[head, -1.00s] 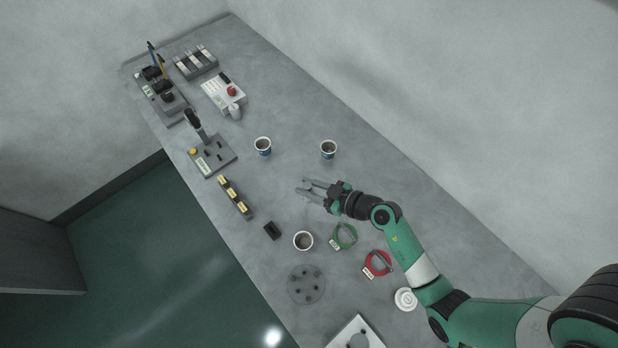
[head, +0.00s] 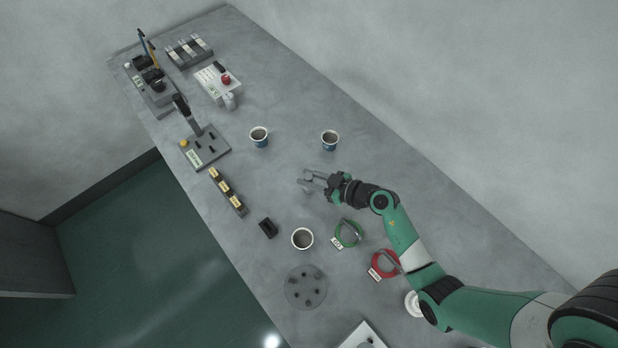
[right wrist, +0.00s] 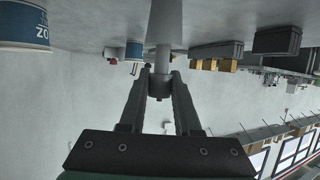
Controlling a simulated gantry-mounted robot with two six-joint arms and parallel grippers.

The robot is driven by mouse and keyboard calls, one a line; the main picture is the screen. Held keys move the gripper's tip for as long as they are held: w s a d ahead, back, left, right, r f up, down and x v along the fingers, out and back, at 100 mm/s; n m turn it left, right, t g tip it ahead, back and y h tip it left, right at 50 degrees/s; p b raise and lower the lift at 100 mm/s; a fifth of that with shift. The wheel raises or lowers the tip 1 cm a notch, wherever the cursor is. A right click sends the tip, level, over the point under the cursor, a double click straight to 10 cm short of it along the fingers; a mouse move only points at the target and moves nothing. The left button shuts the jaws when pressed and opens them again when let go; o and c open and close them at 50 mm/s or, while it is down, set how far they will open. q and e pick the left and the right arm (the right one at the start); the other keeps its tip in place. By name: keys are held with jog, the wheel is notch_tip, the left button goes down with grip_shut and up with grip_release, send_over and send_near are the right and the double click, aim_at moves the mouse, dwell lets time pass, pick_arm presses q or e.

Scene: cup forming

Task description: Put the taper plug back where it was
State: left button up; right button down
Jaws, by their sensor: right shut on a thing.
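My right gripper (head: 308,181) reaches in from the lower right over the middle of the bench. In the right wrist view, its fingers (right wrist: 160,85) are shut on the narrow stem of the grey taper plug (right wrist: 165,28). The plug's wider body extends beyond the fingertips towards the bench, which lies at the top of that view. Its end is cut off by the picture's edge, so I cannot tell whether it touches the bench. In the head view the plug is too small to make out clearly. My left gripper is not in view.
Cups stand behind the gripper (head: 330,140), (head: 259,137) and in front (head: 302,239).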

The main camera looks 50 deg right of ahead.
jog(key=c, duration=0.6)
grip_release()
jog(key=shift+f, duration=0.15)
jog(key=shift+r, duration=0.25)
jog(key=p+v, duration=0.5)
jog(key=v, duration=0.7)
